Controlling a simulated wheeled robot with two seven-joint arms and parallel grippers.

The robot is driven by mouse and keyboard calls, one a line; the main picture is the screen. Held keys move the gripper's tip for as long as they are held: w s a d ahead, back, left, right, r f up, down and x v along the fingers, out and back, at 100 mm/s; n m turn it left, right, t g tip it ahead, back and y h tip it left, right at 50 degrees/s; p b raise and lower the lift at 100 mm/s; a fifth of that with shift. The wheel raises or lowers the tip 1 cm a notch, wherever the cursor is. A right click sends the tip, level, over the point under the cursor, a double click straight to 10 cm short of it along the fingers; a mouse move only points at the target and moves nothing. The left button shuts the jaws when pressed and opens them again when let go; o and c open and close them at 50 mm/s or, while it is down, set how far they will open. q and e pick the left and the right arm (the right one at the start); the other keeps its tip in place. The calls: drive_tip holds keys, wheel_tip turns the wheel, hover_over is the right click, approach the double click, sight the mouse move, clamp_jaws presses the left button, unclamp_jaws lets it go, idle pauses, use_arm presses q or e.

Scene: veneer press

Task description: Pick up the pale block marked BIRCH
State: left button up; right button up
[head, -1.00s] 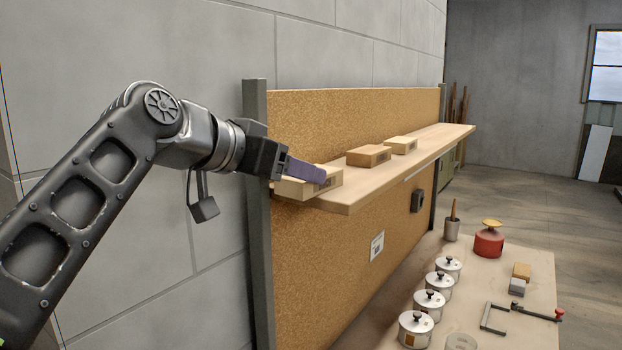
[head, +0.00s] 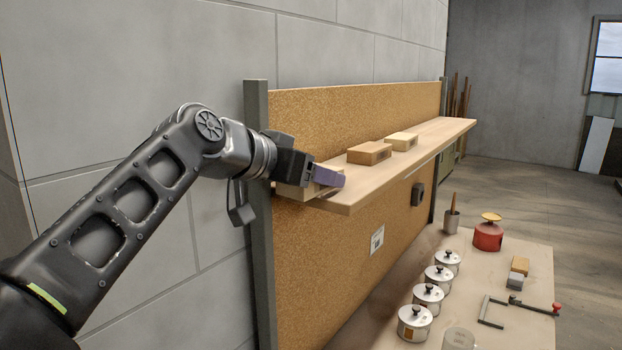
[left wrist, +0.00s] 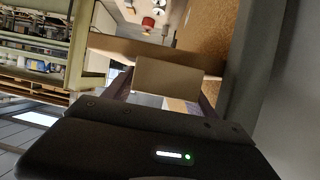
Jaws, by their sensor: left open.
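A pale block (head: 300,192) lies at the near end of the wooden shelf, partly hidden by my left gripper (head: 328,178). Its marking is not readable. In the left wrist view, the pale block (left wrist: 168,76) sits between the two fingers of my left gripper (left wrist: 167,88). The gripper is open around it, and I cannot tell whether a finger touches it. A browner block (head: 369,153) and another pale block (head: 402,141) lie farther along the shelf; their marks are too small to read. My right gripper is not in view.
The shelf (head: 440,140) runs along a cork-coloured board (head: 330,115), with a grey post (head: 258,200) at its near end. Below, a bench (head: 500,260) holds several lidded pots (head: 428,296), a red pot (head: 488,237) and a clamp (head: 520,305). The far shelf end is clear.

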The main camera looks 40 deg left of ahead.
use_arm(q)
drive_tip(key=shift+c, duration=0.5)
drive_tip(key=c, duration=1.1)
drive_tip(key=shift+r, duration=0.2)
drive_tip(key=shift+r, duration=0.55)
drive_tip(key=shift+r+p, duration=2)
drive_tip(key=shift+r, duration=6.25)
